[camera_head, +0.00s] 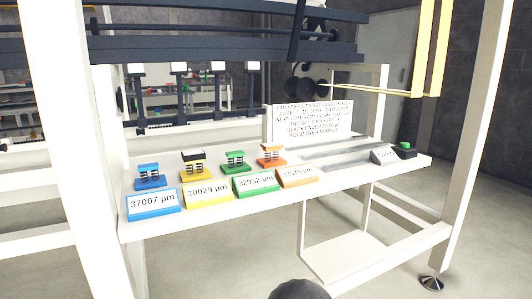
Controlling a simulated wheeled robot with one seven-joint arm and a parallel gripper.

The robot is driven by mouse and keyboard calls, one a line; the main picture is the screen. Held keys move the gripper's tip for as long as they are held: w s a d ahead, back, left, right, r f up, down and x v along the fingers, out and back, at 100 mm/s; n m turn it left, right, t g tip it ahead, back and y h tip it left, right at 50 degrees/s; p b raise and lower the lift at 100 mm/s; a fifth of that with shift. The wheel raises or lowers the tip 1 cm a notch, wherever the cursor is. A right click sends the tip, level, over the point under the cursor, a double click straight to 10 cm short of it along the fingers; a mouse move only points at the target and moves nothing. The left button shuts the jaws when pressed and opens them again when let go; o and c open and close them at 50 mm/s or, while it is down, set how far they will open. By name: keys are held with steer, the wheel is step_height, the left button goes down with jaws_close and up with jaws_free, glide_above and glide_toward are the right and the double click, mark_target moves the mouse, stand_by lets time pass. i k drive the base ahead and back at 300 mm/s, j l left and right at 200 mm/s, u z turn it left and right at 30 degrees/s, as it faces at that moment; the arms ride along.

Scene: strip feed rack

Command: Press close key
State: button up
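No key in view is legibly marked as the close key. A green button on a small black base (404,149) sits at the right end of the white shelf, behind a small white label block (384,155) whose text is too small to read. My gripper cannot be made out in this view. A dark rounded shape (300,290) shows at the bottom edge, and I cannot tell what it is.
The white shelf (345,184) holds blue (150,177), black-and-yellow (194,165), green (235,161) and orange (271,156) spring-like stacks behind numbered label blocks. A text sign (313,121) stands behind. White posts (478,140) flank the rack; yellow bars (426,50) hang at upper right.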

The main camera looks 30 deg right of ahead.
mark_target(407, 145)
steer(key=z, duration=1.65)
steer(key=i+l+u, duration=0.1)
steer(key=u, duration=0.25)
steer(key=l+u, duration=0.15)
steer(key=u, duration=0.2)
steer(key=i+l+u, duration=0.1)
steer(key=u, duration=0.25)
steer(key=i+l+u, duration=0.15)
steer(key=l+u, duration=0.15)
steer(key=l, duration=0.8)
steer(key=l+u, duration=0.3)
steer(key=l, duration=1.35)
steer(key=k+l, duration=0.2)
steer(key=k, duration=0.1)
